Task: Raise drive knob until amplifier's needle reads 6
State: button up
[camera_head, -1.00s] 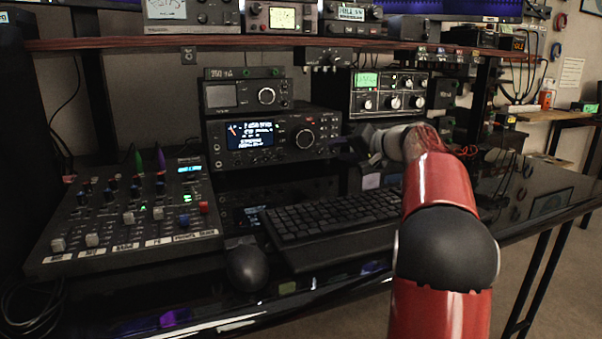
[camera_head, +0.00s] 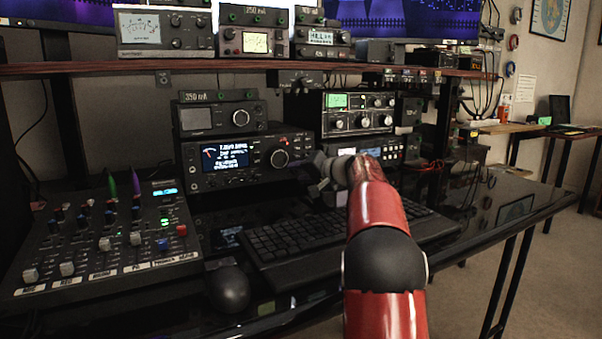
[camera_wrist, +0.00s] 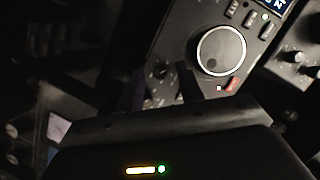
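The radio (camera_head: 205,178) with a lit screen and a large round knob (camera_head: 278,158) stands on the desk. That ringed knob also shows in the wrist view (camera_wrist: 220,52). My gripper (camera_head: 322,172) is by the radio's right end, partly hidden behind my red arm. In the wrist view its two dark fingers (camera_wrist: 162,82) are apart, with a small dark knob (camera_wrist: 159,71) on the radio's face between them; I cannot tell whether they touch it. A box with a needle meter (camera_head: 140,27) sits on the shelf. Its reading and the drive knob's label are not legible.
A mixer (camera_head: 104,235) with several sliders is at the left. A mouse (camera_head: 229,288) and keyboard (camera_head: 290,237) lie before the radio. A unit with a green screen (camera_head: 358,113) stands right of it. The right desk end is mostly clear.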

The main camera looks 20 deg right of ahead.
grip_shut()
jog(key=shift+d+f, duration=0.1)
jog(key=shift+f, duration=0.05)
jog(key=shift+m+y+b, duration=0.3)
jog(key=shift+m+y, duration=0.1)
jog(key=shift+m, duration=0.2)
jog(key=shift+t, duration=0.3)
grip_release()
